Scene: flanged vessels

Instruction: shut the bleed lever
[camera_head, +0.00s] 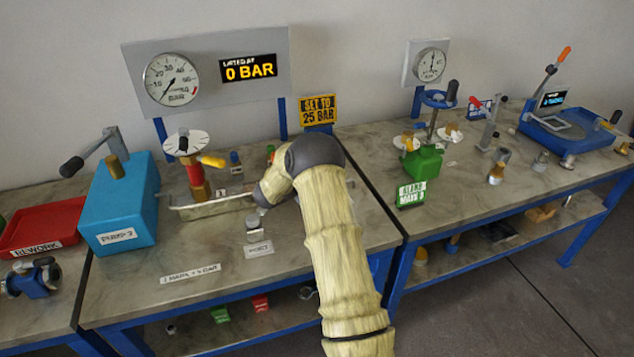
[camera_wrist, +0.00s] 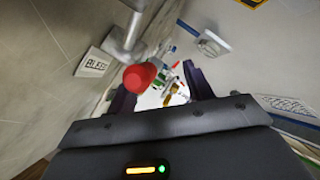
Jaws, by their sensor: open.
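The bleed lever's red knob (camera_wrist: 140,77) shows in the wrist view, beside the left finger and in front of the gap between the fingers. A grey metal fitting (camera_wrist: 125,40) stands behind it, next to a white BLEED label (camera_wrist: 94,62). My gripper (camera_wrist: 160,88) is open, its two dark fingers apart; I cannot tell whether the knob touches a finger. In the head view my arm hides the gripper and most of the lever. A grey metal fitting (camera_head: 255,226) and a small label (camera_head: 259,249) show on the bench left of my arm.
The pressure gauge (camera_head: 171,79) stands on a panel beside a "0 BAR" display (camera_head: 248,69). A blue pump (camera_head: 122,199) with a crank is at the left. A red-bodied valve with a white dial (camera_head: 186,143) stands between. The front of the bench (camera_head: 210,300) is mostly clear.

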